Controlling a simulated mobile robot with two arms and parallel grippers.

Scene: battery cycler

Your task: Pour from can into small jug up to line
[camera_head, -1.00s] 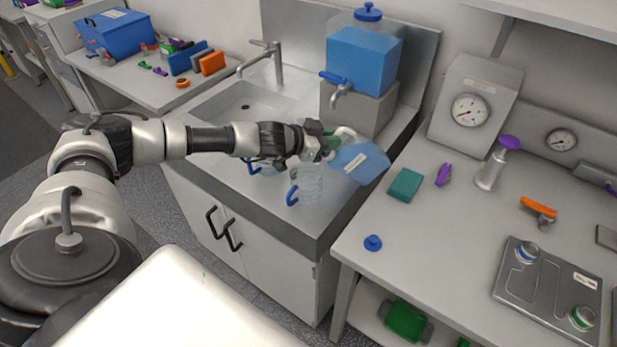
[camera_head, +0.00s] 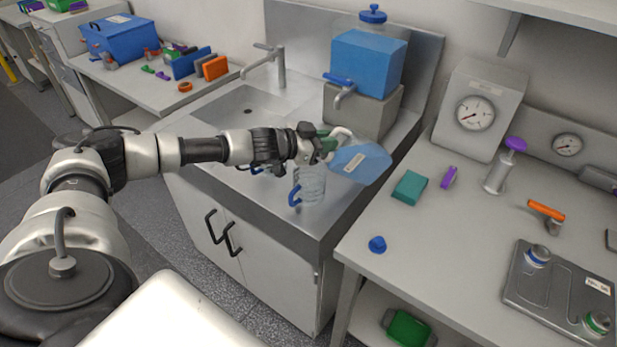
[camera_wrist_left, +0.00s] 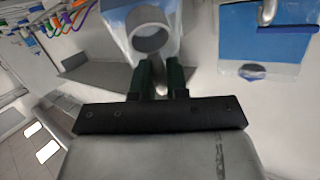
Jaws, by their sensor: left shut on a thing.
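The can (camera_head: 361,163) is a translucent blue container with a white label and a pale handle. My left gripper (camera_head: 330,142) is shut on its handle. The can is tilted, up off the steel counter, just right of and above the small jug. The small clear jug (camera_head: 311,184) with a blue handle stands upright on the counter near its front edge. Its line and liquid level are too small to tell. In the left wrist view the gripper fingers (camera_wrist_left: 160,82) reach to the can (camera_wrist_left: 125,22), whose round opening shows. My right gripper is not in view.
Another blue-handled vessel (camera_head: 258,168) is partly hidden behind my left arm. A blue water tank (camera_head: 368,62) with a tap stands on a grey block at the back. The sink (camera_head: 225,112) is to the left. A bench (camera_head: 430,240) with tools stands to the right.

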